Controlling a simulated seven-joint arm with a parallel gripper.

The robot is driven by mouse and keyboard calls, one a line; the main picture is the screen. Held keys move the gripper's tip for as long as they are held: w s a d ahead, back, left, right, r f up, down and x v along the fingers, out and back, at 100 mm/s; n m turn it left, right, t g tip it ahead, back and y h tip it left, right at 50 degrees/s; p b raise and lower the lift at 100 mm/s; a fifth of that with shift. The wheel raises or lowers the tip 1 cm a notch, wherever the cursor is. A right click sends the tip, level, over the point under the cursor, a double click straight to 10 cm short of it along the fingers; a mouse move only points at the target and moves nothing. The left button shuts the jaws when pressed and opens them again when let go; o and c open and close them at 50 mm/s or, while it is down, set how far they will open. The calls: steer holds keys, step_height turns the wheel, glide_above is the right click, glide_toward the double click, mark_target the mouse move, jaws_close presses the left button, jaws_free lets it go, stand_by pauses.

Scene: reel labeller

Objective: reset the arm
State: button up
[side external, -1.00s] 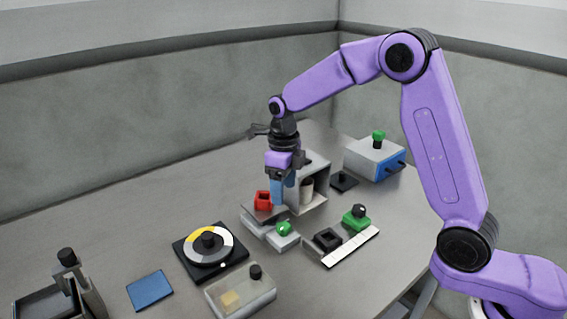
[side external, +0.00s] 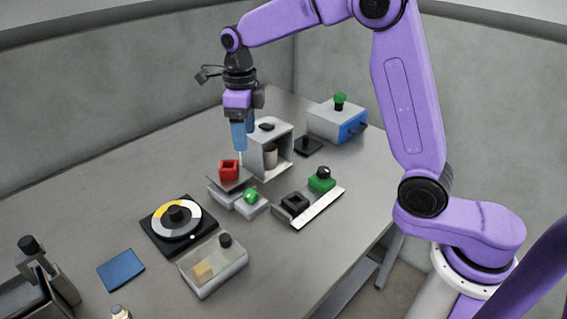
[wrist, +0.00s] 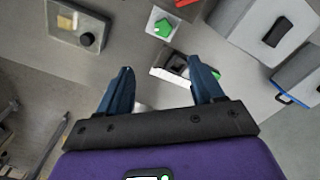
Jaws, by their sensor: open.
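My gripper (side external: 239,146) hangs from my purple arm with its blue fingers pointing down, above the table beside the red square block (side external: 229,169) and the open-fronted grey box (side external: 285,141). It stands clear of the table top. In the wrist view the two blue fingers of my gripper (wrist: 162,78) are spread apart, and nothing is seen held between them. A white ruler-like strip (wrist: 172,79) and a green-topped piece (wrist: 163,26) lie beyond the fingertips there.
A black turntable with a ring (side external: 178,222), a clear box (side external: 213,264) and a blue pad (side external: 121,269) stand at front left. The white strip (side external: 318,208) lies right of centre.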

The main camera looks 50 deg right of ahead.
steer(key=s+n, duration=1.4)
steer(key=n, duration=0.6)
steer(key=s+d+f+n, duration=0.1)
steer(key=s+d+n, duration=0.3)
steer(key=s+n, duration=0.5)
steer(key=s+d+f+n, duration=0.2)
steer(key=s+d+n, duration=0.1)
steer(key=s+n, duration=0.7)
steer(key=shift+s+d+n, duration=0.15)
steer(key=shift+d+n, duration=0.2)
steer(key=shift+n, duration=0.85)
